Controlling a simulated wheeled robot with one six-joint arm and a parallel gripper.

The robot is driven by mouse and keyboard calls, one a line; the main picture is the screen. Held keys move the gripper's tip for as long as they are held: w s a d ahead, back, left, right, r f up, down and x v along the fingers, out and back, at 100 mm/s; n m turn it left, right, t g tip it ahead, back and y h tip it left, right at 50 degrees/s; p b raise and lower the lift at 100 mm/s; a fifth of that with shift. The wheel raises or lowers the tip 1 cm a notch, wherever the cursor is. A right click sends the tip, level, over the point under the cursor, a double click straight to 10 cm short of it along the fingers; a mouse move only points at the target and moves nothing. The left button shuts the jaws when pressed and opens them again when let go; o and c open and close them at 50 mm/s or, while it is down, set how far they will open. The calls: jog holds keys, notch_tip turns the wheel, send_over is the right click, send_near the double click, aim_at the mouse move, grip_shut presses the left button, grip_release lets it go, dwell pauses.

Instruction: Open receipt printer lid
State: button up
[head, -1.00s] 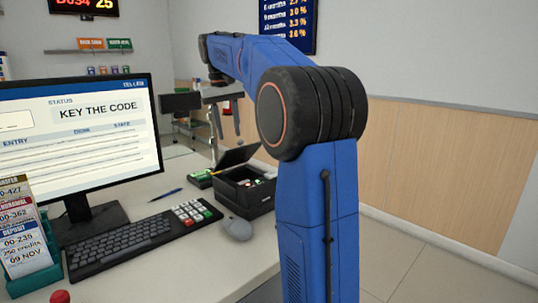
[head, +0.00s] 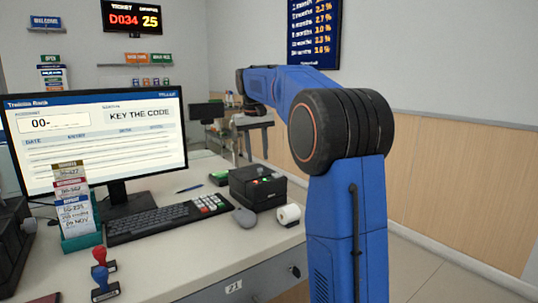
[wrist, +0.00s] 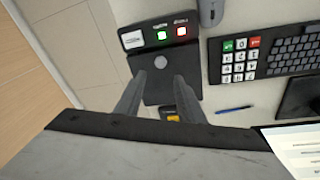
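The receipt printer (head: 257,188) is a black box on the counter, right of the keyboard. Its lid looks shut and flat, with a green and a red light on top. In the wrist view the printer (wrist: 166,62) shows its dark top, a round grey spot and the lights at its far end. My gripper (wrist: 160,78) is open and empty, its two fingers spread over the near part of the printer. In the head view my gripper (head: 249,152) hangs pointing down, above and behind the printer.
A white paper roll (head: 289,214) stands right of the printer, and a grey mouse (head: 244,217) is in front. A keyboard (head: 160,219), monitor (head: 95,140), slip holder (head: 78,225) and stamps (head: 102,275) stand to the left.

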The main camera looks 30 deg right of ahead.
jog(key=shift+s+f+t, duration=0.4)
jog(key=shift+s+f, duration=0.25)
jog(key=shift+f, duration=0.05)
jog(key=shift+s+f+t, duration=0.25)
jog(key=shift+f+t, duration=0.3)
jog(key=shift+t, duration=0.05)
jog(key=shift+s+f+t, duration=0.25)
jog(key=shift+f+t, duration=0.3)
jog(key=shift+t, duration=0.05)
jog(key=v, duration=1.7)
jog(key=s+a+f, duration=0.5)
jog(key=s+a, duration=0.1)
jog(key=s, duration=0.2)
jog(key=shift+s+a+f+n, duration=0.35)
jog(key=shift+a+n, duration=0.05)
jog(key=shift+w+r, duration=0.1)
jog(key=m, duration=0.1)
send_near(260, 169)
jog(key=x, duration=0.7)
jog(key=shift+w+d+f, duration=0.2)
jog(key=shift+w+f, duration=0.1)
jog(key=shift+c, duration=0.7)
